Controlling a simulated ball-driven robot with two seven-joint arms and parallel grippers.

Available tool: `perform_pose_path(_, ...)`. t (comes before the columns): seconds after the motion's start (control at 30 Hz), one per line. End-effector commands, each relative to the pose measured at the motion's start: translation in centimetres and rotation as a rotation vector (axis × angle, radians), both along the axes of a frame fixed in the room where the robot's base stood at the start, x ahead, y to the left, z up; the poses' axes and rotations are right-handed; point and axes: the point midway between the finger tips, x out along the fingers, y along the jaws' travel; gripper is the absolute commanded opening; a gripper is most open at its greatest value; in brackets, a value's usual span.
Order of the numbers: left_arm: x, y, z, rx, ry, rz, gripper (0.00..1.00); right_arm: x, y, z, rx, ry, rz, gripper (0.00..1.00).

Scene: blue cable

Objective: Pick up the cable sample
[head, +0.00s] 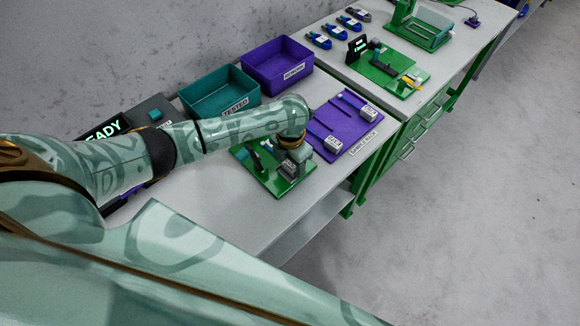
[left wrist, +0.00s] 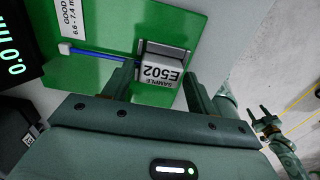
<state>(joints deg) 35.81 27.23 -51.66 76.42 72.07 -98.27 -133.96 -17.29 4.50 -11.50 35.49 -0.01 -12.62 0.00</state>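The cable sample marked E502 (left wrist: 165,70) is a grey block with a white label, and a blue cable (left wrist: 100,54) runs from it to a small white end. It lies on a green test plate (left wrist: 100,80); the plate also shows in the head view (head: 262,178). My left gripper (left wrist: 160,80) is open, with one finger on each side of the block's near end; a firm hold is not visible. In the head view my left gripper (head: 291,160) is over the plate and hides much of it. My right gripper (left wrist: 270,118) shows small at the right, its fingers apart.
A purple board (head: 350,130) with other cable samples (head: 369,112) lies right of the plate. A teal TESTED bin (head: 215,92) and a purple REWORK bin (head: 275,62) stand behind. Bare bench (head: 215,215) lies in front.

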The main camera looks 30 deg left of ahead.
Motion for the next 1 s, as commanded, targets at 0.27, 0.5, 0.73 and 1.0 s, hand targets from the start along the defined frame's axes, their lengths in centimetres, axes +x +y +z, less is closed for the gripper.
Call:
perform_pose_path(0.27,0.0,0.0,0.0,0.0,0.0,0.0,0.21,0.2,-0.3,0.0,-0.004,-0.003,-0.001,0.52)
perform_pose_path(0.5,0.1,0.0,1.5,-0.001,-0.003,-0.001,0.21,0.3,-0.3,0.7,-0.004,-0.007,-0.001,0.52)
perform_pose_path(0.73,0.1,0.0,6.8,0.0,-0.005,-0.001,0.21,0.8,-0.3,2.9,-0.003,-0.017,-0.001,0.52)
perform_pose_path(1.0,0.0,0.0,10.0,-0.001,-0.001,-0.001,0.21,1.0,-0.2,4.0,-0.002,-0.021,0.0,0.52)
